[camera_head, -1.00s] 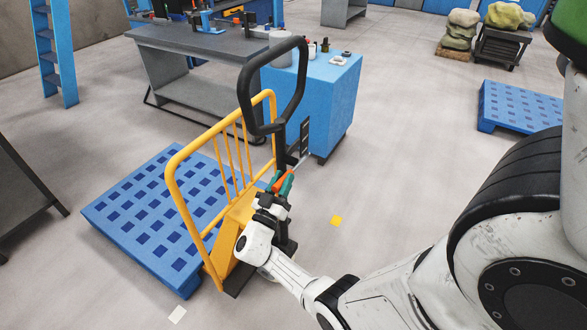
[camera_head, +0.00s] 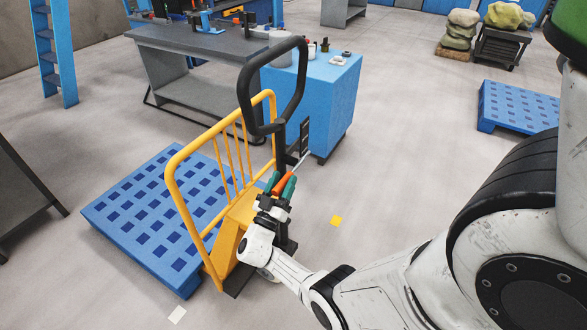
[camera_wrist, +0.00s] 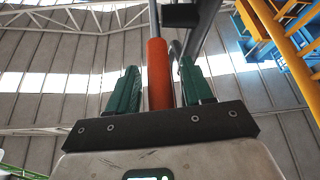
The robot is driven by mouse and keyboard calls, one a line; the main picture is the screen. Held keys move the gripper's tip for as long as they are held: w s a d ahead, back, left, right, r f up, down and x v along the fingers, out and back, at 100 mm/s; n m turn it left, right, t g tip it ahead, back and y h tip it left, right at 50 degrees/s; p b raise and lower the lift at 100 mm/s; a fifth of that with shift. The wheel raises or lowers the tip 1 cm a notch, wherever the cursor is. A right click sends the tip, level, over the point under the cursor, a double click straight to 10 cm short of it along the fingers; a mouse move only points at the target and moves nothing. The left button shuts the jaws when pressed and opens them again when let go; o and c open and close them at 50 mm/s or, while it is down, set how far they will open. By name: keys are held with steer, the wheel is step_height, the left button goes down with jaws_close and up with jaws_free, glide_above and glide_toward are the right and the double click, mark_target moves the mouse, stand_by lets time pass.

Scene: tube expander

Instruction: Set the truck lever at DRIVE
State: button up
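The truck (camera_head: 172,172) has a yellow guard frame and a tall black loop handle (camera_head: 243,95). Its lever has an orange grip (camera_head: 282,184) and a thin grey rod running up to the right, near a dark plate (camera_head: 305,137) on the handle's post. Any markings on the plate are too small to read. My gripper (camera_head: 281,184) is at the lever, its green fingers on either side of the orange grip. In the wrist view, the orange grip (camera_wrist: 159,75) stands between the fingers (camera_wrist: 160,88), with a visible gap on both sides.
A blue pallet (camera_head: 130,207) lies by the truck. A blue cabinet (camera_head: 330,95) stands close behind the handle, with a grey workbench (camera_head: 190,42) beyond it. Another blue pallet (camera_head: 510,108) is at the right. The floor right of the truck is mostly clear.

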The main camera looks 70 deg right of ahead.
steer(key=shift+a, duration=0.1)
steer(key=b+v, duration=0.4)
steer(key=v, duration=0.2)
steer(key=shift+a+f, duration=0.2)
steer(key=shift+a, duration=0.25)
steer(key=shift+w, duration=0.1)
stand_by(0.7)
